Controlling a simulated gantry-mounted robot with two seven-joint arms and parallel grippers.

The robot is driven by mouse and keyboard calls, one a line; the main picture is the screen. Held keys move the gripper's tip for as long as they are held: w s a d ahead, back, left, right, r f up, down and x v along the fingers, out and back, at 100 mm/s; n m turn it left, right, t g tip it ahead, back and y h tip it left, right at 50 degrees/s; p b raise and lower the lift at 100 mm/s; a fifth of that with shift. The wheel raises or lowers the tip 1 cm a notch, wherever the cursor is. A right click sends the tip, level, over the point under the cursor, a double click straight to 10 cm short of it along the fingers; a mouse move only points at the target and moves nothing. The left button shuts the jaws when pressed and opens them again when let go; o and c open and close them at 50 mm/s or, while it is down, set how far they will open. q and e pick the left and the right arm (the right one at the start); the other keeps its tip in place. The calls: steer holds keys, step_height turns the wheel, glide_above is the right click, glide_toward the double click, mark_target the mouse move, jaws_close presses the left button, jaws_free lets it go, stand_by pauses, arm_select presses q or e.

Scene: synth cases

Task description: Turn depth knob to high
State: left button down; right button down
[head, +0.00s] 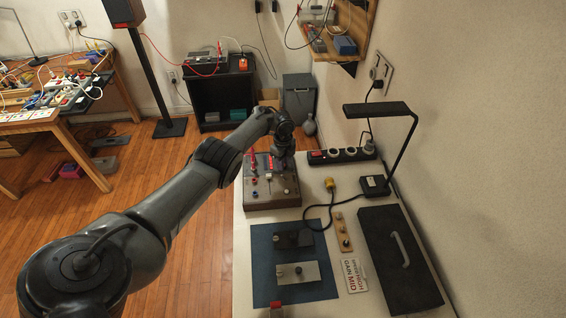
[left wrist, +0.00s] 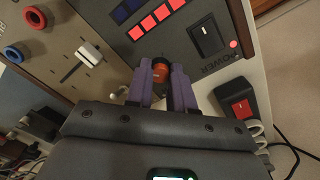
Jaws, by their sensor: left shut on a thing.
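The brown synth case (head: 272,203) stands at the far end of the white bench, with its panels facing up. My left arm reaches over it, and my left gripper (head: 284,152) is at its far right part. In the left wrist view, the purple fingers of my left gripper (left wrist: 161,80) are shut on an orange-topped knob (left wrist: 160,71). Any depth label or pointer mark on this knob is hidden or too small to read. My right gripper is in neither view.
A slider (left wrist: 88,52) and red and blue jacks are left of the fingers; a power switch (left wrist: 207,38) is right. A blue mat (head: 262,243) and black case (head: 398,258) lie nearer.

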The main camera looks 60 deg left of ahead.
arm_select(q)
steer(key=c, duration=1)
jaws_free()
step_height(320, 180, up, 11)
steer(key=p, duration=0.4)
steer(key=shift+f+p, duration=0.1)
steer(key=shift+p, duration=0.3)
